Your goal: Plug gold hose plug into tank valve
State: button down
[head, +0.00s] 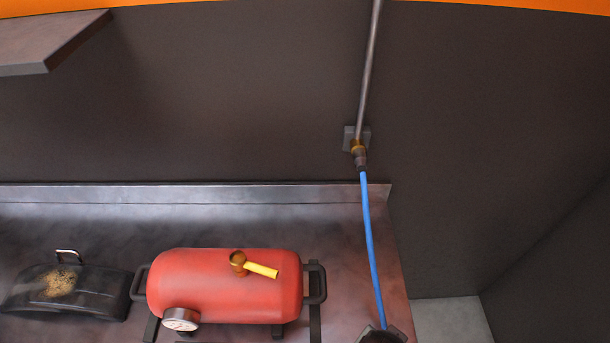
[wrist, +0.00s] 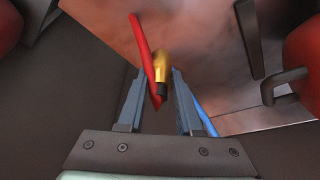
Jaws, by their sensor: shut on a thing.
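The gold hose plug (wrist: 161,64) is between the fingers of my gripper (wrist: 159,82) in the wrist view, and the gripper is shut on it. Its dark end (wrist: 161,92) points toward the palm. In the head view the red tank (head: 225,292) lies on the bench, with a brass valve (head: 238,261) and yellow lever on top. The plug is not clearly visible in the head view. A blue hose (head: 371,248) runs from a wall fitting down to a dark part at the bottom edge. The hose also shows beside the right finger in the wrist view (wrist: 206,120).
A black case-like object (head: 95,298) with a handle stands left of the tank. The bench (head: 60,220) has a raised back edge. A grey pipe (head: 370,70) runs down the wall to the fitting (head: 357,142). A thin red piece (wrist: 143,50) crosses near the plug.

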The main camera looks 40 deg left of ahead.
aim_at(239, 262)
jog(key=j, duration=0.5)
jog(key=i+j+u, duration=0.1)
jog(key=j, duration=0.4)
jog(key=i+j+u, duration=0.1)
jog(key=j, duration=0.35)
jog(key=j+u, duration=0.25)
jog(key=j, duration=0.25)
